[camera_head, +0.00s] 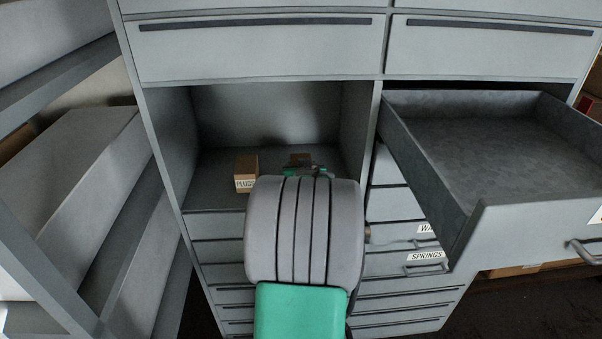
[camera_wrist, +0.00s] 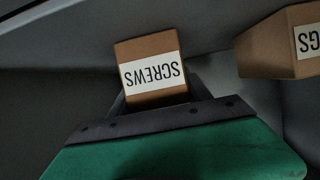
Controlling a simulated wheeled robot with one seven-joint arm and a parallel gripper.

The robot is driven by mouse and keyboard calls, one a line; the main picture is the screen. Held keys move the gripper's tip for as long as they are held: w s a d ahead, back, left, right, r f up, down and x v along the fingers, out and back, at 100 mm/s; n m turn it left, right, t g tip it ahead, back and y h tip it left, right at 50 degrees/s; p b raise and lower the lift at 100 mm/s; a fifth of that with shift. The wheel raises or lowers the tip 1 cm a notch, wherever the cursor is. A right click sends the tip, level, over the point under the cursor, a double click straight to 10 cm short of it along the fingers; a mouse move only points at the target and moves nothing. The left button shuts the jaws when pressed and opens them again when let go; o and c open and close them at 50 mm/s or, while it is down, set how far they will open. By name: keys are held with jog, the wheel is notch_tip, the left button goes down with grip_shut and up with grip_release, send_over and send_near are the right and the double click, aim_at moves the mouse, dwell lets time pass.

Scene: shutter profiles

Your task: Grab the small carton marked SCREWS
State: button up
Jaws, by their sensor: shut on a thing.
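The small brown carton marked SCREWS (camera_wrist: 149,50) shows in the wrist view, its white label upside down. My gripper (camera_wrist: 158,98) is shut on it, with a dark finger at each side of the carton. In the head view the carton (camera_head: 300,158) is a small brown patch inside the open compartment, mostly hidden behind my arm and gripper (camera_head: 303,168). I cannot tell whether the carton rests on the compartment floor or is lifted.
A second carton, marked PLUGS (camera_head: 246,172), stands left of it; it also shows in the wrist view (camera_wrist: 277,45). The compartment (camera_head: 210,190) has side walls and a top close around my arm. An open, empty drawer (camera_head: 480,150) juts out at right.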

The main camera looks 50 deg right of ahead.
jog(key=c, duration=0.4)
jog(key=shift+r, duration=0.1)
jog(key=shift+c, duration=0.7)
jog(key=shift+r, duration=0.1)
